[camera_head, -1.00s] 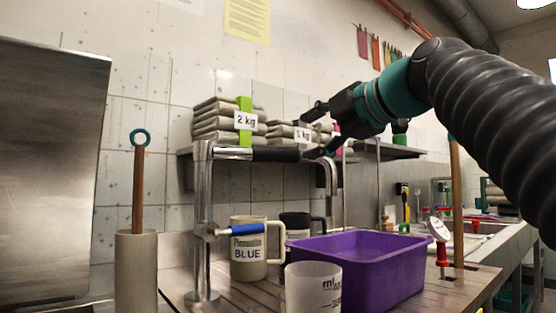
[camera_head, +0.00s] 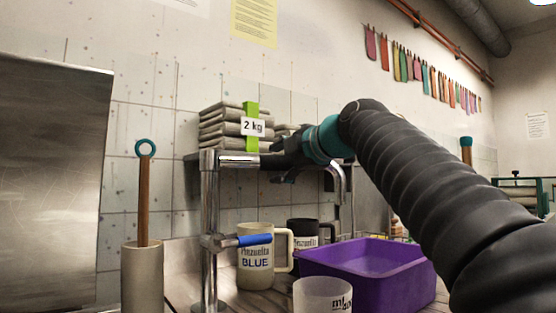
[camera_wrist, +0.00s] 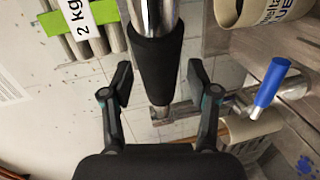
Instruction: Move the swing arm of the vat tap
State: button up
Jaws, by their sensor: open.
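The vat tap has a chrome post (camera_head: 209,205) standing upright, with a level swing arm (camera_head: 236,158) at its top. The swing arm points right and ends in a downturned chrome spout (camera_head: 341,182). A black sleeve (camera_wrist: 157,55) covers part of the swing arm. A blue-handled lever (camera_head: 254,240) sits lower on the post and also shows in the wrist view (camera_wrist: 271,83). My gripper (camera_head: 288,162) is at the swing arm and hides much of the sleeve in the head view. In the wrist view my gripper (camera_wrist: 158,84) is open, one finger on each side of the sleeve, with visible gaps.
A purple tub (camera_head: 372,268) stands below the spout. A cream "BLUE" mug (camera_head: 256,266), a dark mug (camera_head: 303,234) and a translucent beaker (camera_head: 322,297) stand close by. Folded grey stacks, one tagged 2 kg (camera_head: 230,125), lie on the shelf behind. A stick stands in a holder (camera_head: 142,278) at left.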

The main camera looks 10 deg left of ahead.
jog(key=shift+w+a, duration=0.25)
grip_shut()
jog(key=shift+f, duration=0.1)
jog(key=shift+s+d, duration=0.1)
